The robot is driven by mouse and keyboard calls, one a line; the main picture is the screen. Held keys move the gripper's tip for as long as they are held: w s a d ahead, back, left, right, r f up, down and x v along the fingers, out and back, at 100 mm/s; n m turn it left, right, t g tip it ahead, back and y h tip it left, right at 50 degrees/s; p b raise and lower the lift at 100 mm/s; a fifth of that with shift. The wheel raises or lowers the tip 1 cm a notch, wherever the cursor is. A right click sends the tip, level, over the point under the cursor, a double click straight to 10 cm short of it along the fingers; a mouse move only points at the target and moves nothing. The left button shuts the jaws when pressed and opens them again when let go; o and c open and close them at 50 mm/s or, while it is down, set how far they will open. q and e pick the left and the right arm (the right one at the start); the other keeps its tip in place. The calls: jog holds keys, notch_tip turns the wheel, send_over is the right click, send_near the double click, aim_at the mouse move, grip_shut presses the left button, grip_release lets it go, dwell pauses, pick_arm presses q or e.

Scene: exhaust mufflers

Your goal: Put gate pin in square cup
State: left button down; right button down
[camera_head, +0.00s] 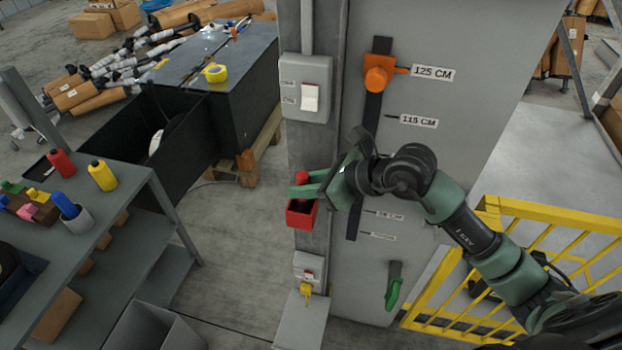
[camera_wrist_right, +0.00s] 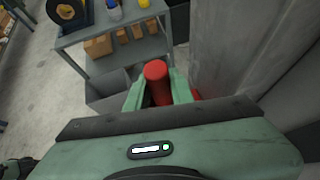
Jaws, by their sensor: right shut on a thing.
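My right gripper (camera_head: 304,188) is shut on a red cylindrical pin, the gate pin (camera_head: 302,177); it stands upright between the green fingers in the right wrist view (camera_wrist_right: 156,82). The red square cup (camera_head: 301,216) is fixed to the grey column, directly below the fingers in the head view. A sliver of red beside the right finger (camera_wrist_right: 194,94) in the wrist view may be part of this cup. The pin's lower end is hidden, so I cannot tell whether it is inside the cup or above it. My left gripper is not in view.
A switch box (camera_head: 306,88) is above the cup on the column, and a smaller box (camera_head: 309,270) is below. A yellow railing (camera_head: 520,250) stands at right, a grey shelf (camera_head: 130,200) at left.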

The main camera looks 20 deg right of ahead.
jog(key=shift+s+a, duration=0.15)
jog(key=shift+s+a+r, duration=0.1)
jog(key=shift+s+a, duration=0.1)
jog(key=shift+a, duration=0.05)
jog(key=c, duration=1.5)
grip_release()
jog(key=shift+o, duration=1.3)
jog(key=shift+w+f, duration=0.1)
jog(key=shift+f, duration=0.1)
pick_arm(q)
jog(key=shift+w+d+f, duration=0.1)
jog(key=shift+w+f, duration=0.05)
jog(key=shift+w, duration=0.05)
pick_arm(e)
jog(key=shift+d, duration=0.15)
jog(key=shift+r, duration=0.2)
pick_arm(q)
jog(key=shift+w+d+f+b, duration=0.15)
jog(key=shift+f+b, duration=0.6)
jog(key=shift+b, duration=0.1)
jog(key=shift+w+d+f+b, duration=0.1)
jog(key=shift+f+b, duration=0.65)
jog(key=shift+b, duration=0.1)
pick_arm(e)
jog(key=v, duration=1.2)
